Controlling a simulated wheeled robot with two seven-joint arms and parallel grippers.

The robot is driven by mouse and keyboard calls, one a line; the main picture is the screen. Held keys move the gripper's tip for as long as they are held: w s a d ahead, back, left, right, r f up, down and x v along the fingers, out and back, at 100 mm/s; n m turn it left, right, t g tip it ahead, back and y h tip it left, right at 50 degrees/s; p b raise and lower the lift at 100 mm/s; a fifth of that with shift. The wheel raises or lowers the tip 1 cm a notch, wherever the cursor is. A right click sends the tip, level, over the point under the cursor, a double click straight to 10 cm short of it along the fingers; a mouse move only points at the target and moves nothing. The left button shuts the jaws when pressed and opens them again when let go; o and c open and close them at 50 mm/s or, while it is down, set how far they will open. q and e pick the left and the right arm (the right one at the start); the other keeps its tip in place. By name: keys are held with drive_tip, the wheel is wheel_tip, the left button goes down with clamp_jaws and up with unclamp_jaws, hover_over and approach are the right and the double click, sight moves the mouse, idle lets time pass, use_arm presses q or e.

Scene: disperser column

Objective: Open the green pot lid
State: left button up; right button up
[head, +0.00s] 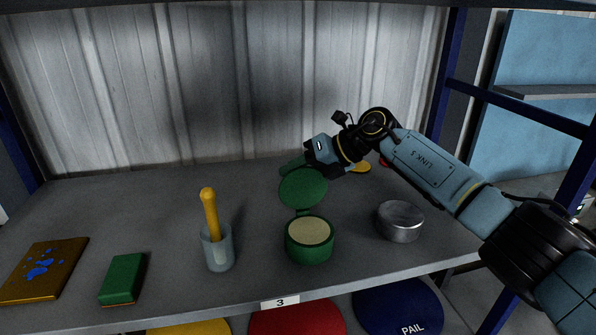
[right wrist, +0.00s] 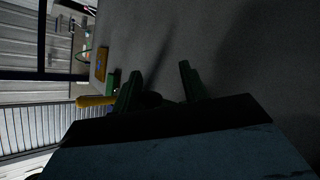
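The green pot (head: 310,248) stands on the grey shelf, with a pale beige surface inside its rim. Its round green lid (head: 303,188) stands raised on the hinge at the far side, so the pot is open. My right gripper (head: 292,165) is just behind and above the lid, coming in from the right; whether it touches the lid is hard to tell. In the right wrist view, its two dark green fingers (right wrist: 159,80) are apart with nothing seen between them. My left gripper is not in view.
A grey cup (head: 218,252) with a yellow-handled tool (head: 210,212) stands left of the pot. A green block (head: 122,278) and a brown board (head: 42,268) lie farther left. A round metal tin (head: 400,221) is right of the pot. A corrugated wall (head: 230,85) closes the back.

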drive_tip(key=b+v, duration=0.2)
drive_tip(key=v, duration=1.1)
drive_tip(key=shift+b, duration=0.3)
